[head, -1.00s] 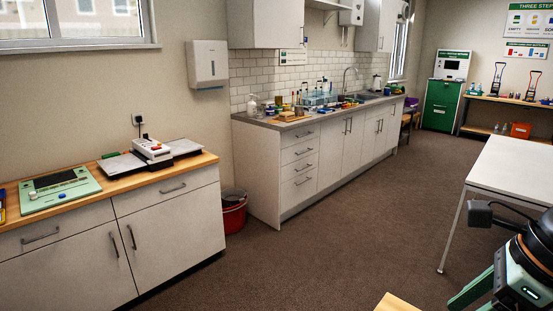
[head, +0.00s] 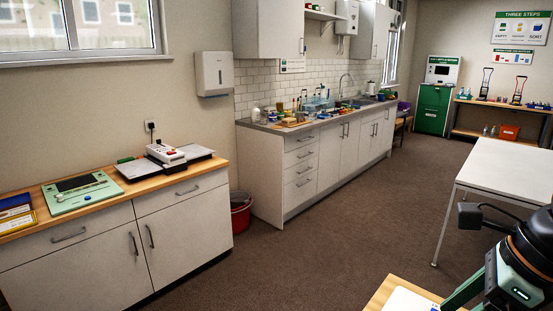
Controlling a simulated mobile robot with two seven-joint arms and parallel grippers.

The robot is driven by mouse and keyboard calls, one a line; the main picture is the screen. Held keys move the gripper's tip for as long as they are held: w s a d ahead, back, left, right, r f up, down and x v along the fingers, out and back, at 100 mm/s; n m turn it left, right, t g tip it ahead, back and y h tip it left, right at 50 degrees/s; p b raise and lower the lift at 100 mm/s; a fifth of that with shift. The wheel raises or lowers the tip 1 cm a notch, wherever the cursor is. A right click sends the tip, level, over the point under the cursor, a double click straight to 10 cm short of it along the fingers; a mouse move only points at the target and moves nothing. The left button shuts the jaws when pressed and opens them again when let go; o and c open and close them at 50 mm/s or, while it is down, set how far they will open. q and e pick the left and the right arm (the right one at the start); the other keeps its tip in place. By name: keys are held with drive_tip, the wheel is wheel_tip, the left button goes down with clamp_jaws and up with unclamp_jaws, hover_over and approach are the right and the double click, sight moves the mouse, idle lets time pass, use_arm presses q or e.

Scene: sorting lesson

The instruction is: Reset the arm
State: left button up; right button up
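Part of my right arm (head: 515,262) shows at the lower right edge of the head view, with black, pale green and orange-trimmed parts. A black box-shaped part (head: 469,216) with a cable sticks out from it to the left. I cannot make out any fingertips there. My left arm and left gripper are out of the picture.
A wooden table corner (head: 392,291) with a white item (head: 408,301) is at the bottom, near my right arm. A white table (head: 510,165) stands at right. A low cabinet (head: 187,230) and a sink counter (head: 290,129) line the left wall. Brown floor (head: 330,225) between is clear.

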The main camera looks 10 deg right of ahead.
drive_tip(key=w+a+r+m+g+y, duration=0.15)
drive_tip(key=a+m+y, duration=0.35)
drive_tip(key=a+y, duration=1.15)
drive_tip(key=w+d+f+m+t+h, duration=0.2)
drive_tip(key=w+f+m+t+h, duration=0.3)
drive_tip(key=m+t, duration=0.5)
drive_tip(key=w+d+f+m+t+h, duration=0.3)
drive_tip(key=f+m+t, duration=0.35)
drive_tip(key=m, duration=0.75)
drive_tip(key=s+f+m+g+h, duration=0.1)
drive_tip(key=s+f+m+h, duration=0.1)
drive_tip(key=f, duration=0.5)
drive_tip(key=s+d+f+m+g+h, duration=0.1)
drive_tip(key=f+m+g+h, duration=0.1)
drive_tip(key=f+m, duration=0.3)
drive_tip(key=s+d+f+m+g+h, duration=0.1)
drive_tip(key=f+m+h, duration=0.3)
drive_tip(key=f, duration=0.6)
drive_tip(key=shift+s+d+f+g, duration=0.2)
drive_tip(key=shift+s+f+g, duration=0.1)
drive_tip(key=shift+s, duration=0.5)
drive_tip(key=s+f+m+g, duration=0.1)
drive_tip(key=s+f, duration=0.2)
drive_tip(key=s+a+f+m+g+h, duration=0.1)
drive_tip(key=s+f+g, duration=0.1)
drive_tip(key=s+f, duration=0.1)
drive_tip(key=s+f+m+g, duration=0.1)
drive_tip(key=s+f, duration=0.2)
drive_tip(key=shift+s+a, duration=0.15)
drive_tip(key=shift+c, duration=0.2)
